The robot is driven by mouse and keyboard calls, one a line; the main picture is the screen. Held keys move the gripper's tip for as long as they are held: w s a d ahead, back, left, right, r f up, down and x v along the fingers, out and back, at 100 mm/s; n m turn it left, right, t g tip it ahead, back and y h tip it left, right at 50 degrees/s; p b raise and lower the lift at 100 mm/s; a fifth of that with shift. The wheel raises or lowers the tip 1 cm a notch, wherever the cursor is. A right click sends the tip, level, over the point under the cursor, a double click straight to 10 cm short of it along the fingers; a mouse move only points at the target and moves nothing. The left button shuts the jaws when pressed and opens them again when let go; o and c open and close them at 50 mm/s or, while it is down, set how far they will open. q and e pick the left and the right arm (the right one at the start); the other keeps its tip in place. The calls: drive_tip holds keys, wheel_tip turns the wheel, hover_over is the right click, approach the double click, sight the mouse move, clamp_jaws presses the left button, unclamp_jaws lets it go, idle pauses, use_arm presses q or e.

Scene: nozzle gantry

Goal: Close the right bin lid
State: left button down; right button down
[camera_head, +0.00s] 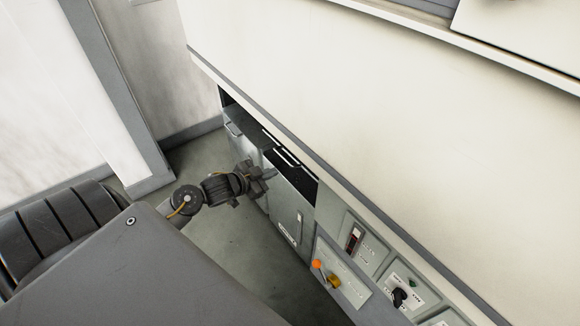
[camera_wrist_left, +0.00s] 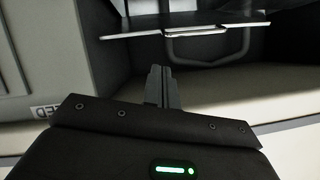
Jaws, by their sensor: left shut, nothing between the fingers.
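My left gripper (camera_head: 268,175) is shut and empty, in front of the bins under the long counter. Its closed fingers also show in the left wrist view (camera_wrist_left: 160,86). The right bin (camera_head: 287,213) has a grey front with a vertical handle and a small label. A dark panel with a pale handle bar, which looks like the right bin lid (camera_head: 297,176), lies at the top of this bin. In the left wrist view a dark flat panel (camera_wrist_left: 195,24) with a metal loop handle (camera_wrist_left: 208,60) is above and beyond the fingers. I cannot tell whether the fingers touch it. My right gripper is not in view.
A left bin (camera_head: 233,133) stands farther along, partly behind my gripper. A control panel with an orange knob (camera_head: 317,264) and switches is to the right. The pale counter (camera_head: 350,110) overhangs the bins. Open floor (camera_head: 235,250) lies in front.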

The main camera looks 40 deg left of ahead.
use_arm(q)
wheel_tip(320, 180, up, 3)
hover_over(291, 166)
drive_tip(key=s+d, duration=0.2)
wheel_tip(291, 166, down, 3)
drive_tip(key=shift+m+h, duration=0.3)
drive_tip(key=shift+w+a+f+p, duration=0.1)
drive_tip(key=shift+a+f, duration=0.1)
drive_tip(key=shift+f, duration=0.45)
drive_tip(key=shift+w+a+f+p, duration=0.1)
drive_tip(key=shift+a+f, duration=0.05)
drive_tip(key=shift+f, duration=0.5)
drive_tip(key=shift+w+a+f+p, duration=0.1)
drive_tip(key=shift+a+f, duration=0.1)
drive_tip(key=shift+f, duration=0.45)
